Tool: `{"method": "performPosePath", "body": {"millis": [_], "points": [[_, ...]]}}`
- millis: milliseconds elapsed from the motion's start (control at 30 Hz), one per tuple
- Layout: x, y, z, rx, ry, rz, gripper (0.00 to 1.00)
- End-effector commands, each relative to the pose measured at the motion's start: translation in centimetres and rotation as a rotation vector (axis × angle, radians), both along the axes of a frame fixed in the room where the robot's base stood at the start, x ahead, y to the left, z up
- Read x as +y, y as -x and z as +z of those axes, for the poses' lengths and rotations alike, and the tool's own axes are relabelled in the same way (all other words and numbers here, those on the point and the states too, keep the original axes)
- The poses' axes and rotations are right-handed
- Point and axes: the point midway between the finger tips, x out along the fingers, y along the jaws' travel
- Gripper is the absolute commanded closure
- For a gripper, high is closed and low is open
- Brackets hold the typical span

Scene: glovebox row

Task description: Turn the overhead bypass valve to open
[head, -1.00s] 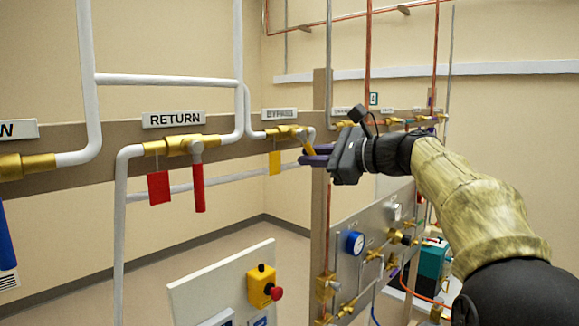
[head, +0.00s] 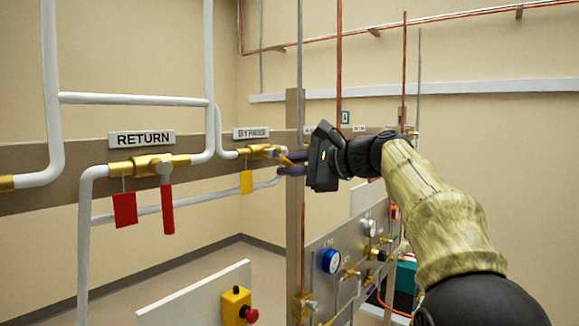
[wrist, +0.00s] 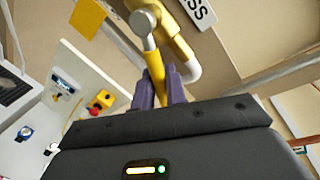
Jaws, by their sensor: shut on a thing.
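The bypass valve (head: 260,152) is a brass body on the overhead pipe, under the BYPASS label (head: 250,133). Its yellow lever handle (wrist: 155,68) hangs from a round hub (wrist: 145,22) in the wrist view. My gripper (head: 288,163) is shut on this handle, with a purple finger on each side of it; the fingers also show in the wrist view (wrist: 160,90). In the head view the handle slants down to the right from the valve and is partly hidden by the fingers. A yellow tag (head: 246,182) hangs below the valve.
The return valve (head: 150,164) with a red handle (head: 167,208) and red tag (head: 125,209) is to the left. An upright post (head: 295,225) stands just below my gripper. A gauge panel (head: 345,262) and a yellow box with a red button (head: 237,305) are lower down.

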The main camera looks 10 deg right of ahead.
Motion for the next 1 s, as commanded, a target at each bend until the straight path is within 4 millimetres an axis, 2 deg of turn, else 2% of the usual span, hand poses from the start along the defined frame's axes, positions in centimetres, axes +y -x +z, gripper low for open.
{"method": "performPosePath", "body": {"millis": [67,100,167,733,1000], "points": [[0.0,-0.1,0.1,0.000,-0.003,-0.002,1.00],[0.1,-0.1,0.1,0.000,-0.003,0.000,0.81],[0.2,-0.1,0.1,0.000,-0.003,0.002,0.69],[0.3,0.1,0.1,0.012,-0.020,0.003,0.68],[1.1,0.5,-1.0,0.165,-0.180,0.007,0.68]]}}
